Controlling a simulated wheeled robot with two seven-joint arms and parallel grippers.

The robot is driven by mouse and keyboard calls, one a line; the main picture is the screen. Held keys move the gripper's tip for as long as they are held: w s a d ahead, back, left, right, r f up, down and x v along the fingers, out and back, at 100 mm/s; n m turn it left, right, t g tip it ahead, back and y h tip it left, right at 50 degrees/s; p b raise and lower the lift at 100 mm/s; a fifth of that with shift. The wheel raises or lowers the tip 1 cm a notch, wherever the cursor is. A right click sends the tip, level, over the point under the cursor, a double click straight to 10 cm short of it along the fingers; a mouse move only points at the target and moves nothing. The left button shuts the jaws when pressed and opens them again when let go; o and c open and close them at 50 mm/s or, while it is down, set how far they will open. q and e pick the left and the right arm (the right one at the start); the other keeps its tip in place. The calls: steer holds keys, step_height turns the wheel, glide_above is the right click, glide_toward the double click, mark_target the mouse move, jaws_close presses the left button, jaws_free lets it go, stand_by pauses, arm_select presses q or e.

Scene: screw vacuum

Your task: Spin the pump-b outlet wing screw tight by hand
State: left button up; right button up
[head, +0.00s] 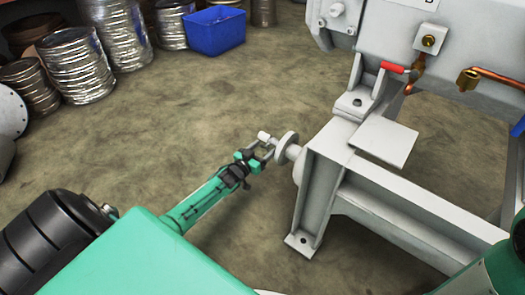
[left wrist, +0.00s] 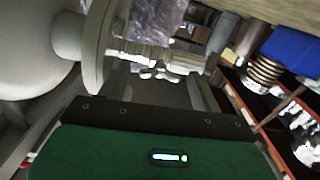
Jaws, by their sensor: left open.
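The pale pump-b outlet flange (head: 287,147) sticks out to the left of the grey machine frame in the head view. In the left wrist view the round flange (left wrist: 100,45) fills the upper left, and the threaded wing screw (left wrist: 150,52) runs out from it to the right, ending in a pale head. My left gripper (head: 261,149) is open at the screw, just left of the flange. Its fingers partly hide the screw in the head view. I cannot tell whether they touch it. My right gripper is not in view.
The grey machine frame (head: 385,205) with a flat plate (head: 385,141) stands to the right. A red-handled valve (head: 396,68) and copper pipes are above it. Ribbed metal ducts (head: 75,68) and a blue bin (head: 215,31) stand at the back left. The floor between is clear.

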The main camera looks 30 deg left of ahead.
arm_select(q)
steer(key=c, duration=1)
steer(key=shift+r, duration=0.1)
steer(key=shift+m+p, duration=0.9)
steer(key=shift+m, duration=0.1)
steer(key=shift+d+m+p, duration=0.1)
steer(key=shift+m+p, duration=0.8)
steer(key=shift+m, duration=1.7)
steer(key=o, duration=1)
